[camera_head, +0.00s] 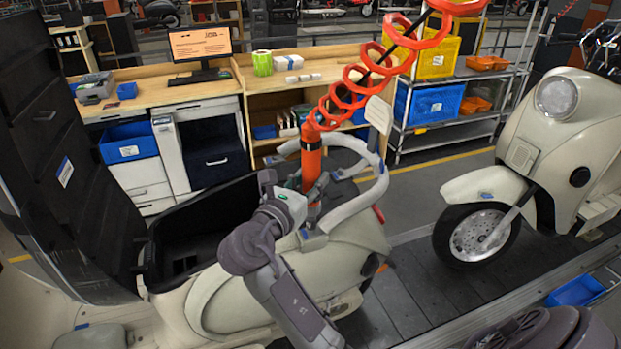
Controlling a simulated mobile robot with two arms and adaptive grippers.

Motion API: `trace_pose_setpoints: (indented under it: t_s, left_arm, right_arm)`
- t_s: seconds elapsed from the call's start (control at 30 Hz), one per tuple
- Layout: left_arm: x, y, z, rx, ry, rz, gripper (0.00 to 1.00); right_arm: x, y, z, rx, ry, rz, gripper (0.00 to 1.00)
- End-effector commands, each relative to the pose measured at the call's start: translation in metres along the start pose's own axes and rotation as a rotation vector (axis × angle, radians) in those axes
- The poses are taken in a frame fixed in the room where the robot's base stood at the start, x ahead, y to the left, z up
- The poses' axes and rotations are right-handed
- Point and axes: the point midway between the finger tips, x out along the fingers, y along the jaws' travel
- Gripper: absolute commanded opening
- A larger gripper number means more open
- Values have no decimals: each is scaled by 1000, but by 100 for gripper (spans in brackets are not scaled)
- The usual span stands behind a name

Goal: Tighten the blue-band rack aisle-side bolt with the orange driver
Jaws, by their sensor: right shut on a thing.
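The orange driver (311,160) hangs upright from a red-orange coiled hose (362,85). My right gripper (314,192) is shut around the driver's lower part. The driver's tip is hidden by the gripper, so I cannot tell whether it touches a bolt. A pale tubular rack (375,190) with small blue marks sits on the rear of the cream scooter (345,245), close around and right of the driver. The aisle-side bolt cannot be made out. My left gripper is not in view.
A black open compartment (195,240) with a large raised dark panel (70,170) lies left of my right arm. Another scooter (565,140) stands at right on the slat conveyor (415,285). A wooden workbench (150,100) and a bin shelf (450,130) stand behind.

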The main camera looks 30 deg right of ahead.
Motion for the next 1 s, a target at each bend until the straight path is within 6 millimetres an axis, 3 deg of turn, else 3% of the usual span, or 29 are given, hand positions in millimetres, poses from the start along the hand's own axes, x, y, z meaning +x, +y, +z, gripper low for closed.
trace_pose_setpoints:
  t_s: [0.27,1.0]
  left_arm:
    - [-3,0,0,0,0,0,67]
    - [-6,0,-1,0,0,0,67]
  right_arm:
    - [0,1,6,0,0,1,0]
    - [-1,0,56,0,0,2,0]
